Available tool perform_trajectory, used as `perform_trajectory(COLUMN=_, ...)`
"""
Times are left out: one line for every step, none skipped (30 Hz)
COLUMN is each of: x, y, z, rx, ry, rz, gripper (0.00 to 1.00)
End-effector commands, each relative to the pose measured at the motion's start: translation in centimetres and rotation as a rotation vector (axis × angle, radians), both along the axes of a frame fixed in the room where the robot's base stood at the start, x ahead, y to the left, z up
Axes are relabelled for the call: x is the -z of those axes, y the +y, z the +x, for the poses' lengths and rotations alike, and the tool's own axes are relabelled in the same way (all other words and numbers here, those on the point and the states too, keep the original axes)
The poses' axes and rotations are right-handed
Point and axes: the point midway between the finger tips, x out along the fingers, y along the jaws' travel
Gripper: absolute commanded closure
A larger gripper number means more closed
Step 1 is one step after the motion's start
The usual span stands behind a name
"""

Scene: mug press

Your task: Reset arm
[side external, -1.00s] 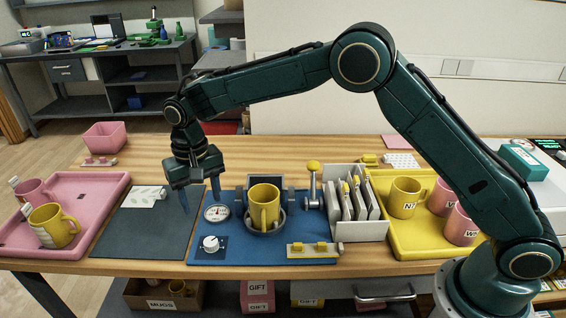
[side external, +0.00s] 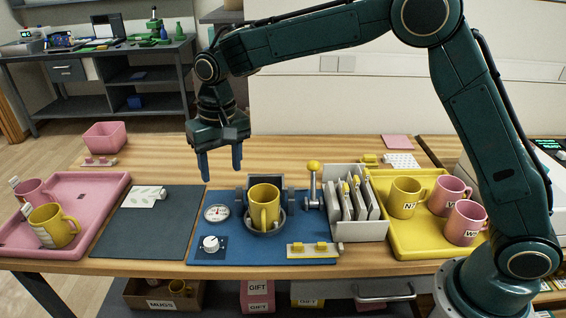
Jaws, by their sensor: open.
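My gripper (side external: 221,165) hangs open and empty, fingers pointing down, above the back left of the blue mat (side external: 205,195). It is left of the mug press (side external: 265,183) and clear of it. A yellow mug (side external: 264,207) stands upright in the press, its handle toward the camera. The press lever (side external: 313,184) with a yellow knob stands upright to the right of the press. A round gauge (side external: 216,213) and a white knob (side external: 211,244) are on the left part of the blue mat.
A pink tray (side external: 104,189) with a pink and a yellow mug is at the left. A dark grey mat (side external: 148,230) lies beside it with a white label sheet (side external: 145,196).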

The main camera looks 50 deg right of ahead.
Motion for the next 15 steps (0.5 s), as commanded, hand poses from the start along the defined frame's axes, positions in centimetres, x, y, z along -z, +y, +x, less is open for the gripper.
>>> perform_trajectory(x=-1.3, y=-0.9, z=-0.7, rx=-0.001, ry=-0.015, rz=0.004, gripper=0.46)
perform_trajectory(x=-1.9, y=-1.4, z=-1.0, rx=-0.005, ry=-0.023, rz=0.006, gripper=0.46)
perform_trajectory(x=-2.7, y=-2.0, z=-1.6, rx=-0.009, ry=-0.033, rz=0.008, gripper=0.46)
perform_trajectory(x=-3.3, y=-2.5, z=-2.0, rx=-0.011, ry=-0.039, rz=0.009, gripper=0.46)
perform_trajectory(x=-3.8, y=-2.9, z=-2.4, rx=-0.015, ry=-0.047, rz=0.01, gripper=0.46)
perform_trajectory(x=-4.5, y=-3.5, z=-3.0, rx=-0.017, ry=-0.056, rz=0.012, gripper=0.46)
perform_trajectory(x=-5.1, y=-4.0, z=-3.5, rx=-0.02, ry=-0.064, rz=0.013, gripper=0.46)
perform_trajectory(x=-5.6, y=-4.4, z=-4.0, rx=-0.024, ry=-0.07, rz=0.014, gripper=0.46)
perform_trajectory(x=-6.2, y=-5.0, z=-4.6, rx=-0.028, ry=-0.081, rz=0.015, gripper=0.46)
perform_trajectory(x=-6.7, y=-5.5, z=-5.2, rx=-0.03, ry=-0.087, rz=0.016, gripper=0.46)
perform_trajectory(x=-7.1, y=-5.9, z=-5.7, rx=-0.033, ry=-0.095, rz=0.016, gripper=0.46)
perform_trajectory(x=-7.7, y=-6.5, z=-6.4, rx=-0.038, ry=-0.106, rz=0.017, gripper=0.46)
perform_trajectory(x=-8.1, y=-6.9, z=-6.9, rx=-0.039, ry=-0.113, rz=0.017, gripper=0.46)
perform_trajectory(x=-8.5, y=-7.3, z=-7.4, rx=-0.042, ry=-0.12, rz=0.017, gripper=0.46)
perform_trajectory(x=-9.0, y=-7.9, z=-8.2, rx=-0.047, ry=-0.13, rz=0.017, gripper=0.46)
